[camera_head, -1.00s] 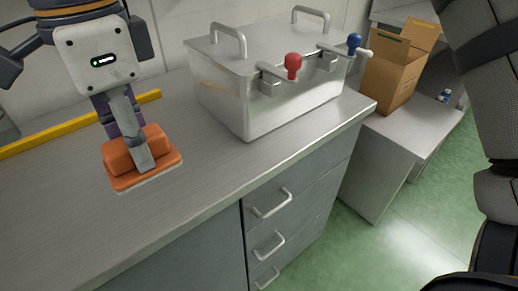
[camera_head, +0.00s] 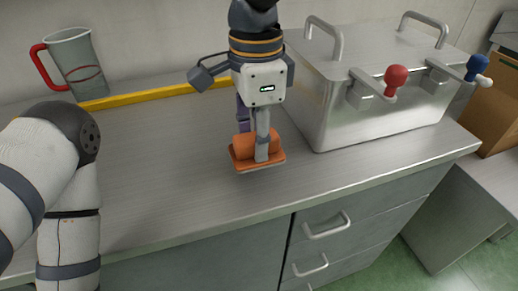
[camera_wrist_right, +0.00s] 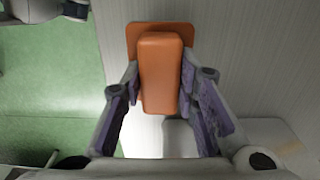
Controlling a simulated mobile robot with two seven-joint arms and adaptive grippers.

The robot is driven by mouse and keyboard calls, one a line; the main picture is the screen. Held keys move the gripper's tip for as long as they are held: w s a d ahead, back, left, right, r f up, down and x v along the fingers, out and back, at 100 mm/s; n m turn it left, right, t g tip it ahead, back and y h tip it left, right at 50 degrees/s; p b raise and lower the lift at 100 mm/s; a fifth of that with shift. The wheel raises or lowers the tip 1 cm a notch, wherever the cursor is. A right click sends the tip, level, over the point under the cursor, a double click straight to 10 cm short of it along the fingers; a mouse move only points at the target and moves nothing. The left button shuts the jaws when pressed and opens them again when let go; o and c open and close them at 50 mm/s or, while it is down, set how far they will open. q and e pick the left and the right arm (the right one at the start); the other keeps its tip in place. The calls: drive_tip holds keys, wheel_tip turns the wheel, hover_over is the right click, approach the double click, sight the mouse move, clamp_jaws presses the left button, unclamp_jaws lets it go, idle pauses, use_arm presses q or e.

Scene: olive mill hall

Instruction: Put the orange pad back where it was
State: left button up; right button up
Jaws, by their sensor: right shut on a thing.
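The orange pad (camera_head: 243,148) is a flat plate with a raised block grip on top and a pale underside. My right gripper (camera_head: 262,150) is shut on the block, with its fingers on either side. The pad hangs roughly level over the grey counter, left of the metal tank; any gap below it is hard to judge. In the right wrist view the pad (camera_wrist_right: 162,75) sits between the fingers of my right gripper (camera_wrist_right: 160,100). My left arm shows at lower left in the head view, but its gripper is out of view.
A metal tank (camera_head: 340,115) with red (camera_head: 397,78) and blue (camera_head: 478,67) tap handles stands to the right. A grey jug (camera_head: 78,62) with a red handle stands at the back left. A yellow strip (camera_head: 150,95) runs along the back. The counter's middle (camera_head: 160,170) is clear.

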drive_tip(key=shift+w+d+f, duration=0.1)
drive_tip(key=shift+w+f, duration=0.1)
drive_tip(key=shift+f, duration=0.75)
drive_tip(key=shift+w+d+f, duration=0.1)
drive_tip(key=shift+w+f, duration=0.1)
drive_tip(key=shift+f, duration=0.75)
drive_tip(key=shift+f, duration=0.15)
drive_tip(key=o, duration=1.1)
wheel_tip(320, 180, up, 12)
drive_tip(key=shift+r, duration=0.15)
